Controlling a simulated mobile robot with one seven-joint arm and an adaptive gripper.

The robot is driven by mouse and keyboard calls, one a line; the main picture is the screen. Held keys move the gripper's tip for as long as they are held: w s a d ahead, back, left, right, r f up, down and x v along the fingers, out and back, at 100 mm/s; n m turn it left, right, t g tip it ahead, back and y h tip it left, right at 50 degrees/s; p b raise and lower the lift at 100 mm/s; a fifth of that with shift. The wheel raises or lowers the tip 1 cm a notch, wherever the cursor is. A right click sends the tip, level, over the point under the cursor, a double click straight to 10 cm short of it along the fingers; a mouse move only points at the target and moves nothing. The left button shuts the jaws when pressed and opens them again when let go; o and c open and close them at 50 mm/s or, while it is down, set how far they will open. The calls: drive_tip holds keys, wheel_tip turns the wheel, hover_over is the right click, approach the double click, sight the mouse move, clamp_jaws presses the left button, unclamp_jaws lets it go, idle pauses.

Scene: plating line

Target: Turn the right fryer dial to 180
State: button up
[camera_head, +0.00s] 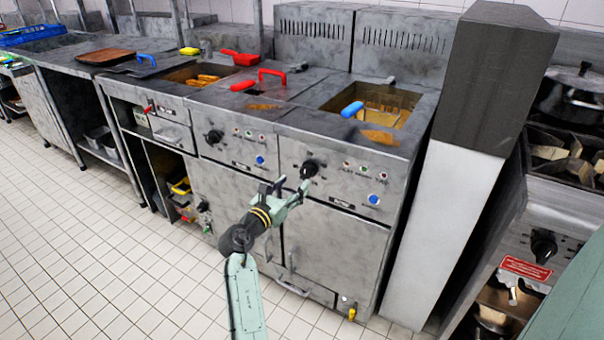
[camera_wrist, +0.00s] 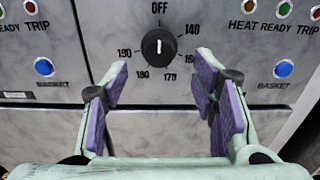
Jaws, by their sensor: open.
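The right fryer dial (camera_head: 310,168) is a round black knob on the grey front panel of the right fryer. In the wrist view the dial (camera_wrist: 159,47) shows a vertical white mark in line with OFF above it. Printed numbers ring it; 180 sits at its lower left, between 190 and 170. My gripper (camera_head: 293,184) is in front of the panel, just below and left of the dial. In the wrist view my gripper (camera_wrist: 163,72) is open, its purple-padded fingers left and right of the dial, with nothing held. Contact with the panel cannot be told.
A left fryer dial (camera_head: 214,137) is on the neighbouring panel. Blue basket buttons (camera_wrist: 44,67) and small indicator lights flank the right dial. The right fryer's basket (camera_head: 388,104) stands in its well above. A white and dark column (camera_head: 455,215) stands right of the fryer.

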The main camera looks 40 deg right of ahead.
sight(305, 173)
drive_tip(key=x, duration=0.6)
drive_tip(key=shift+w+d, duration=0.1)
drive_tip(key=shift+c, duration=0.2)
drive_tip(key=c, duration=1.1)
